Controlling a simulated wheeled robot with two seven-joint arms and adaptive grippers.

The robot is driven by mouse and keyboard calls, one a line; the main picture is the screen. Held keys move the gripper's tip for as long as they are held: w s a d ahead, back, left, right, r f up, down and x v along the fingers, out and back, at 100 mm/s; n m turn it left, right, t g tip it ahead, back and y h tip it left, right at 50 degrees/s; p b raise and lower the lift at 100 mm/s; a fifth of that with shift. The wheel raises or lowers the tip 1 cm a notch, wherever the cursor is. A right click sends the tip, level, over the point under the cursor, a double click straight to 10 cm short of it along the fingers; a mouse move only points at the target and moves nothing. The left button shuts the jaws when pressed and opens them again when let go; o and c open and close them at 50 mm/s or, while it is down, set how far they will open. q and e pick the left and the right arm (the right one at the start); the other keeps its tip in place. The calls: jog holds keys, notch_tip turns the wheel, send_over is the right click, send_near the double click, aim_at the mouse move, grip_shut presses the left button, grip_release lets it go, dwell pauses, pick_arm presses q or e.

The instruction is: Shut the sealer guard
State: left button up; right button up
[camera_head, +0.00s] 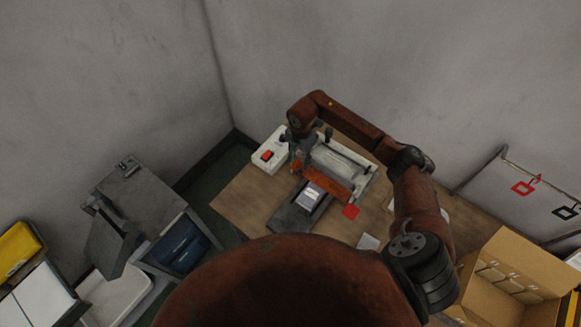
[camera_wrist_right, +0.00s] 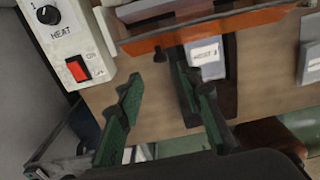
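The sealer (camera_head: 362,181) stands on the table, with a pale roller-like or clear cover (camera_head: 338,164) on top and an orange bar (camera_head: 336,187) along its front. I cannot tell for sure which part is the guard or how far it is open. In the right wrist view the orange bar (camera_wrist_right: 205,29) runs across the top, just beyond my fingers. My right gripper (camera_head: 312,150) is at the sealer's left end. In the wrist view it (camera_wrist_right: 160,82) is open, its green fingers apart with nothing between them. My left gripper is not in view.
A white control box (camera_head: 265,158) with a red switch (camera_wrist_right: 77,69) and HEAT knob stands left of the sealer. A dark support with a labelled packet (camera_head: 309,195) lies in front. A red card (camera_head: 351,211) is nearby. An open carton (camera_head: 505,275) is at right.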

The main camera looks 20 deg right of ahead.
aim_at(299, 172)
notch_tip(299, 172, down, 8)
jog(key=shift+r+p, duration=0.1)
jog(key=shift+p, duration=0.7)
jog(key=shift+c, duration=0.6)
